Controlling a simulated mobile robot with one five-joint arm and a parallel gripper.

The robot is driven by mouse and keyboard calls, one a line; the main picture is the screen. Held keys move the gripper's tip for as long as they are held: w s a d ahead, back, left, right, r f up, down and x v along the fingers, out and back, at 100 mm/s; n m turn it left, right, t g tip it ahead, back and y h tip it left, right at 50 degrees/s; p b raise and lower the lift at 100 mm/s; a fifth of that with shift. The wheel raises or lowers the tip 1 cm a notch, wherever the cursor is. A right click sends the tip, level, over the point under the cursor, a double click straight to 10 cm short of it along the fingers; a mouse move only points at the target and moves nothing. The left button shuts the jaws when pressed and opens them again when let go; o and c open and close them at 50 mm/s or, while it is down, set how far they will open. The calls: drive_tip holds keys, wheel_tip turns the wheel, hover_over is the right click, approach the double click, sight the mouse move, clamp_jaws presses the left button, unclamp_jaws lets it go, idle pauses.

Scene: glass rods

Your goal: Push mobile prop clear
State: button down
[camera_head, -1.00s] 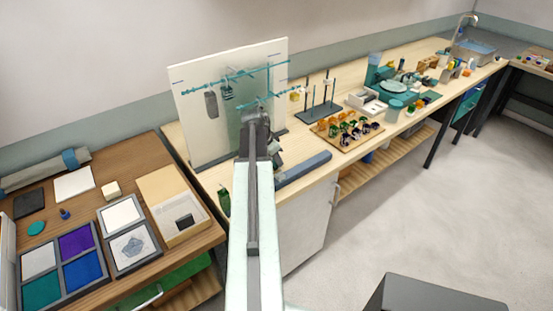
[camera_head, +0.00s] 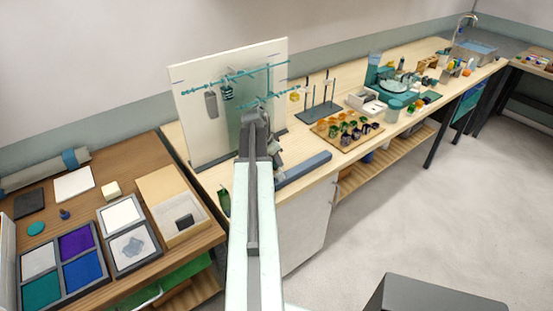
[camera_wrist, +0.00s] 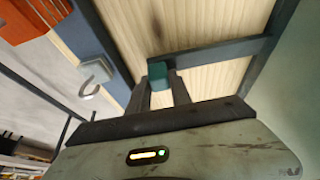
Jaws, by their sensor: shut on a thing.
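A pale upright board (camera_head: 205,140) stands on the bench in the head view. Teal rods (camera_head: 205,84) run across its front, with a grey pendant (camera_head: 211,104) and a dark striped piece (camera_head: 228,91) hanging from them. My gripper (camera_head: 256,118) is in front of the board's right part, its fingertips largely hidden by my arm. In the wrist view, my gripper (camera_wrist: 160,84) is shut on a small teal block (camera_wrist: 158,72). The block meets a dark bar (camera_wrist: 215,54). I cannot tell which part is the mobile prop.
A blue-grey bar (camera_head: 303,170) lies along the bench front, right of my arm. A rod stand (camera_head: 319,112) and a tray of coloured pieces (camera_head: 347,132) are farther right. A brown table (camera_head: 130,165) holds trays at left. A pale hook (camera_wrist: 95,76) shows in the wrist view.

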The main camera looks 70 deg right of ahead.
drive_tip(key=shift+s+a, duration=0.1)
drive_tip(key=shift+w+d, duration=0.45)
drive_tip(key=shift+w, duration=0.2)
drive_tip(key=shift+w+d, duration=0.45)
drive_tip(key=shift+w, duration=0.2)
drive_tip(key=c, duration=1.2)
unclamp_jaws()
drive_tip(key=shift+o, duration=0.2)
drive_tip(key=p+v, duration=0.7)
drive_tip(key=shift+a+r, duration=0.15)
drive_tip(key=shift+r, duration=0.25)
